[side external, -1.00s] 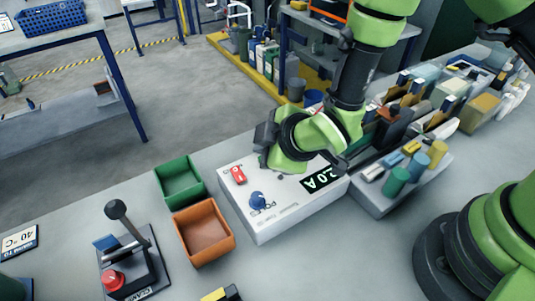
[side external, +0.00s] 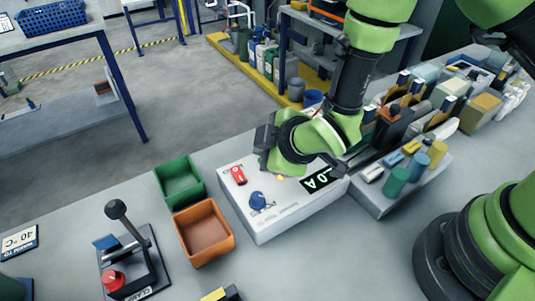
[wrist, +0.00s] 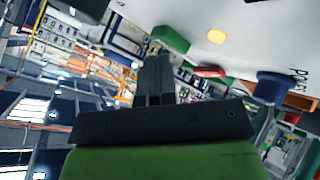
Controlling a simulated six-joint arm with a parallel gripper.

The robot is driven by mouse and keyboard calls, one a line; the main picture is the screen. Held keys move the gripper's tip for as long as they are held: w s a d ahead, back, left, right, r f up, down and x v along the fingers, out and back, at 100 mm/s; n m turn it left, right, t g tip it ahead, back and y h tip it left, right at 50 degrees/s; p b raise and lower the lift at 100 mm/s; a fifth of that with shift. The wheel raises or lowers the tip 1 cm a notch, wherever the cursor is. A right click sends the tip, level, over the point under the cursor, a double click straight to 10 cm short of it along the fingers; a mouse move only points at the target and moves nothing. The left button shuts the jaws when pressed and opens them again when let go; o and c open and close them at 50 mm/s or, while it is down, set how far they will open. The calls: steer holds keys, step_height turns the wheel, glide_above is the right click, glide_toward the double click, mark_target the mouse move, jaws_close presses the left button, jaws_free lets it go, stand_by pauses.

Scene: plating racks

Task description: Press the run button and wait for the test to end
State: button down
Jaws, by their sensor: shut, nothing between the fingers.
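The white tester box (side external: 300,222) sits on the bench in the side external view. Its top has a red switch (side external: 238,175), a blue knob (side external: 258,201), a glowing amber lamp (side external: 280,178) and a display (side external: 318,180), partly covered by my arm, with ".0 A" readable. The amber lamp (wrist: 216,36), blue knob (wrist: 272,88) and red switch (wrist: 209,72) also show in the wrist view. My gripper (wrist: 157,62) is shut and empty.
A green bin (side external: 165,176) and an orange bin (side external: 231,246) stand left of the tester. A clamp with a dark lever (side external: 130,226) and red knob stands at the front left. A tray with coloured cylinders (side external: 384,208) is close on the right.

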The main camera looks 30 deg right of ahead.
steer(key=shift+r, duration=0.8)
steer(key=shift+r, duration=0.1)
steer(key=shift+r, duration=2.4)
